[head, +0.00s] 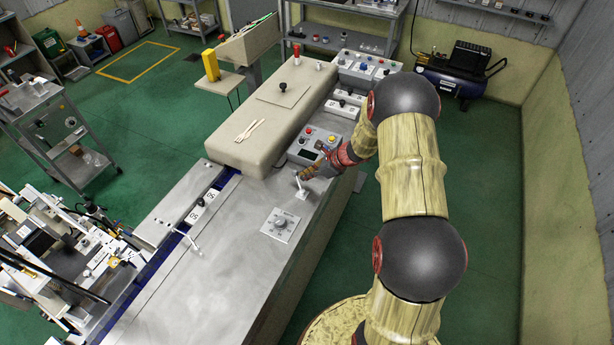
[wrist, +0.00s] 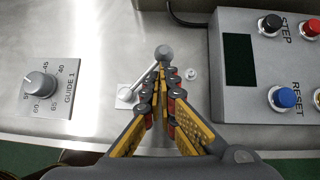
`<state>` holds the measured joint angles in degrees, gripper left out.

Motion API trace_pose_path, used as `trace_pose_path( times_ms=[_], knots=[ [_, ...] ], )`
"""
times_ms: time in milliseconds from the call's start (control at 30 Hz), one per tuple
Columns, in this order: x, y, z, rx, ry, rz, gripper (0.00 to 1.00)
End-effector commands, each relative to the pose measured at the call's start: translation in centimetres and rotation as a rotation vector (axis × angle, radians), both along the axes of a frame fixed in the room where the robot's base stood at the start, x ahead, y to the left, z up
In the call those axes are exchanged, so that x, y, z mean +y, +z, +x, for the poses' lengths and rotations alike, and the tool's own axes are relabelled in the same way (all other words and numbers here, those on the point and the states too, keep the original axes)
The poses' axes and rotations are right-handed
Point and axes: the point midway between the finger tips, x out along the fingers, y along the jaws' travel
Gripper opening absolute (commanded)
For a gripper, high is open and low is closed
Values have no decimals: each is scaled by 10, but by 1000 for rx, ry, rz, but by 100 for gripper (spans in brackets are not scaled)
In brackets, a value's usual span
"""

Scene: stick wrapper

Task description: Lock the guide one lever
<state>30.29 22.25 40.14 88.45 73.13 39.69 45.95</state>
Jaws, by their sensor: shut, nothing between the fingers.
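The guide one lever shows in the wrist view as a grey rod (wrist: 141,80) rising from a small white base to a round grey knob (wrist: 163,52). In the head view the lever (head: 301,190) stands on the metal table beside my gripper. My gripper (wrist: 164,70) has yellow and dark fingers, with their tips together just below the knob in the wrist picture. I cannot tell whether they touch it. In the head view my gripper (head: 306,175) is low over the table. The GUIDE 1 dial (wrist: 40,84) is left of the lever, and its plate shows in the head view (head: 280,224).
A control box (wrist: 225,125) with STEP and RESET buttons stands close to the right of my gripper. A second white lever (head: 187,238) is across the table. The long beige cover (head: 240,115) rises beyond. Bare metal lies between the dial and the lever.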

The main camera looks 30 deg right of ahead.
Motion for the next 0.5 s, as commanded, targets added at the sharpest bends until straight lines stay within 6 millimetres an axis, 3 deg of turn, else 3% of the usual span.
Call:
trace_pose_path(
  times_ms=[500],
  knots=[
    [3, 0, 3, 0, 91, 0, 0]
  ],
)
